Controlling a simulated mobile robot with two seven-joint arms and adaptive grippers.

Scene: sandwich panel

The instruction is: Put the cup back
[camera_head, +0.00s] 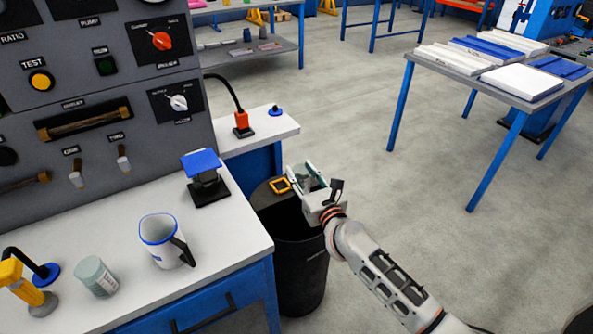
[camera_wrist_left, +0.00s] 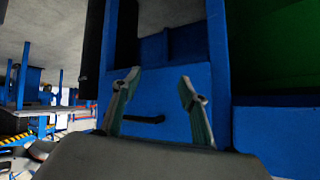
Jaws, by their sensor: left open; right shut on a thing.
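A white cup (camera_head: 160,245) with a blue rim and a black handle stands upright on the white counter (camera_head: 225,245) in the head view. My right gripper (camera_head: 298,177) is to the right of the counter, above a black bin (camera_head: 300,265) and apart from the cup. It is shut on what looks like a yellow handle (camera_head: 281,186) on a dark flat lid; the exact contact is hard to see. My left gripper (camera_wrist_left: 158,82) is open and empty in the left wrist view, facing a blue cabinet front. It is not in the head view.
A grey-green can (camera_head: 95,277) stands left of the cup; a blue-topped block on a black base (camera_head: 205,180) stands behind it. A control panel (camera_head: 100,90) rises at the back left. A table with panels (camera_head: 483,82) is far right, with open floor before it.

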